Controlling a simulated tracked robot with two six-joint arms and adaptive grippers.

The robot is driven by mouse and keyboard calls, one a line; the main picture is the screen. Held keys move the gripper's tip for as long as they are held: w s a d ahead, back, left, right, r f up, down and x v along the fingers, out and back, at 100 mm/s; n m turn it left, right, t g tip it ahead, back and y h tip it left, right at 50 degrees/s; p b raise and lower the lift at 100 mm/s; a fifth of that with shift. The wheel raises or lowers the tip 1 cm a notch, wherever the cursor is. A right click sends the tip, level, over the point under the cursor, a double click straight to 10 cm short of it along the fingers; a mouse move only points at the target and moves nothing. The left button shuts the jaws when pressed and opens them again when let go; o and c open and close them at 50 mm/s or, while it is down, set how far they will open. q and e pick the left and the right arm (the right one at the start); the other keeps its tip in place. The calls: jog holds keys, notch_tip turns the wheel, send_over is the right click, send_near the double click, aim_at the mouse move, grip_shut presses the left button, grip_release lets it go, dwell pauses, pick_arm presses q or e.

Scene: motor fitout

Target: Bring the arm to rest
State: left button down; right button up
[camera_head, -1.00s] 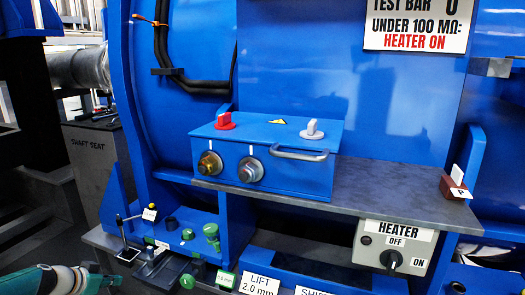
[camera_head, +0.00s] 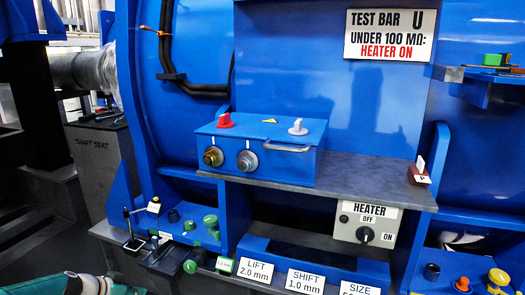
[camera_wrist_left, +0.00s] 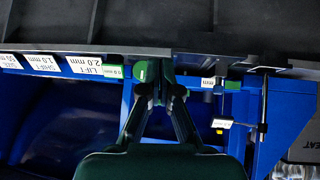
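My left arm (camera_head: 75,287) enters the head view at the bottom left, low in front of the blue machine. Its fingers lie below the picture edge there. In the left wrist view my left gripper (camera_wrist_left: 163,95) reaches up from the bottom with its dark fingers drawn in close together. Whether they fully meet is too dark to tell, and I see nothing clearly held. A green knob (camera_wrist_left: 141,72) shows beside the fingertips; whether it touches them I cannot tell. My right gripper is not in view.
A blue box (camera_head: 262,150) with knobs stands on a grey shelf (camera_head: 375,180). The heater switch panel (camera_head: 366,222) is under the shelf. Green-knobbed fittings (camera_head: 210,225) and a small stand (camera_head: 133,240) sit low left. Buttons (camera_head: 462,284) are at the lower right.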

pick_arm(q)
jog(key=s+d+f+m+g+p, duration=0.1)
jog(key=s+d+f+g+p, duration=0.3)
jog(key=s+d+f, duration=0.75)
jog(key=s+d+f+n+g, duration=0.15)
jog(key=s+d, duration=0.25)
jog(key=s, duration=0.4)
jog(key=s+d+f+n+g, duration=0.15)
jog(key=s+d, duration=0.25)
jog(key=s, duration=0.4)
jog(key=s+d+f+n+g, duration=0.1)
jog(key=s+d+n, duration=0.25)
jog(key=s, duration=0.55)
notch_tip(320, 180, up, 38)
jog(key=w+n+t+p, duration=0.1)
jog(key=w+p, duration=0.1)
jog(key=p, duration=3.7)
jog(key=shift+f+n, duration=0.15)
jog(key=shift+n, duration=0.2)
